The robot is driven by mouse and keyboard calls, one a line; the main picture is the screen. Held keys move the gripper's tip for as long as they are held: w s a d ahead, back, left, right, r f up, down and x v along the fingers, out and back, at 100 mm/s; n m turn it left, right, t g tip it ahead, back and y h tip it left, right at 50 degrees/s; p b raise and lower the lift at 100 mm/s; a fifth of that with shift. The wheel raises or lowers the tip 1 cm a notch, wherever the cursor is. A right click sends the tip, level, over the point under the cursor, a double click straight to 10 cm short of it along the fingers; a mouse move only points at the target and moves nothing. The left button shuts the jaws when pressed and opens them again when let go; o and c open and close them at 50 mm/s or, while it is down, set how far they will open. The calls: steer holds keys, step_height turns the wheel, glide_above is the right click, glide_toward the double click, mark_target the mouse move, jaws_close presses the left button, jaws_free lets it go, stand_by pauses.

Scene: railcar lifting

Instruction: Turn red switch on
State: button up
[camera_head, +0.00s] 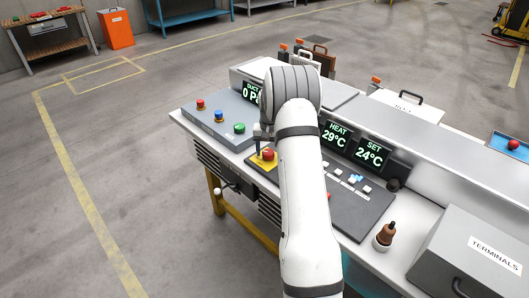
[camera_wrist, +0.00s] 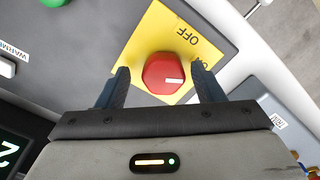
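The red switch (camera_wrist: 166,73) is a round red knob with a white mark on its face. It sits on a yellow plate (camera_wrist: 150,38) lettered OFF, with a second label partly hidden by the right finger. The white mark points right in the wrist view, roughly towards that hidden label. My gripper (camera_wrist: 160,67) is open, with one finger on each side of the knob and a gap showing on both sides. In the head view the red switch (camera_head: 268,154) and the yellow plate (camera_head: 262,164) show just below my gripper (camera_head: 261,138), which is partly hidden by my arm.
Displays reading HEAT 29°C (camera_head: 335,136) and SET 24°C (camera_head: 370,152) stand behind the panel. A grey box (camera_head: 220,117) with red, blue and green buttons lies to the left. A wood-handled tool (camera_head: 385,235) and a TERMINALS box (camera_head: 475,255) stand to the right.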

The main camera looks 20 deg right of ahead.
steer(key=shift+w+r, duration=0.1)
steer(key=shift+r, duration=0.05)
step_height(320, 180, up, 8)
steer(key=shift+f+b, duration=0.2)
steer(key=shift+b, duration=0.1)
stand_by(0.5)
